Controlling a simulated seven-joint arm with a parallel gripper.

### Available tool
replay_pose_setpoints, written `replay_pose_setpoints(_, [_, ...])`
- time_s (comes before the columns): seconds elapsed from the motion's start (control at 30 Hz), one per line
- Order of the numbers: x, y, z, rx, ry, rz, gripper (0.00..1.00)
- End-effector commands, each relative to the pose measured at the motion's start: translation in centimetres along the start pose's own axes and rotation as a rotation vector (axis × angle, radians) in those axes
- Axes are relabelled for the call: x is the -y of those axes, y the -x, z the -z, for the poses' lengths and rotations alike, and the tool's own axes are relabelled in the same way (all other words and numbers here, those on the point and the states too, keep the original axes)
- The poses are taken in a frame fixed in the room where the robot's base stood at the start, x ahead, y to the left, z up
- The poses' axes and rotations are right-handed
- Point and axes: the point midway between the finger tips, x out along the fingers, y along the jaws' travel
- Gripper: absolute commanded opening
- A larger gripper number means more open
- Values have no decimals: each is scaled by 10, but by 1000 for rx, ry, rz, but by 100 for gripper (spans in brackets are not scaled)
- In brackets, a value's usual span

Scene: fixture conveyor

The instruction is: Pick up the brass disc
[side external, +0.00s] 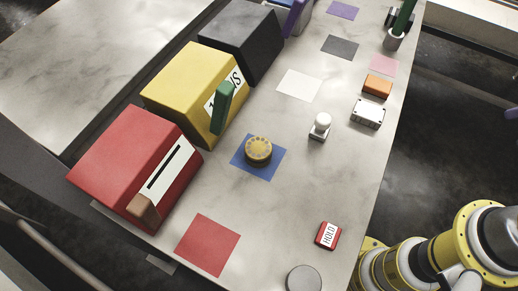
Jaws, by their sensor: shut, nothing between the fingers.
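The brass disc (258,151) is a round, yellow-brass piece with small dark marks around its top. It lies flat on a blue square (270,173) in the middle of the table. Nothing covers it and nothing touches its sides. My gripper is outside the side external view; only yellow and white links of my arm show at the lower right, beyond the table's edge and apart from the disc.
Red (118,150), yellow (188,82) and black (240,38) boxes line the left side. A white knobbed piece (320,127) stands right of the disc. A HOLD block (328,235) and grey disc (304,279) lie nearer. A red square (208,245) is bare.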

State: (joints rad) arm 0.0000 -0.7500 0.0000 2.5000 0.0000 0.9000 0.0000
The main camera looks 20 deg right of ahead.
Motion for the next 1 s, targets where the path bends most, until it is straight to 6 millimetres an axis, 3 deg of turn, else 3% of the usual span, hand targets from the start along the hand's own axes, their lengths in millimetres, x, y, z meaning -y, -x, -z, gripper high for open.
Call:
replay_pose_setpoints(0.37, [0,0,0,0,0,0,0])
replay_pose_setpoints(0.9, [0,0,0,0,0,0,97])
replay_pose_setpoints(1.0, [0,0,0,0,0,0,100])
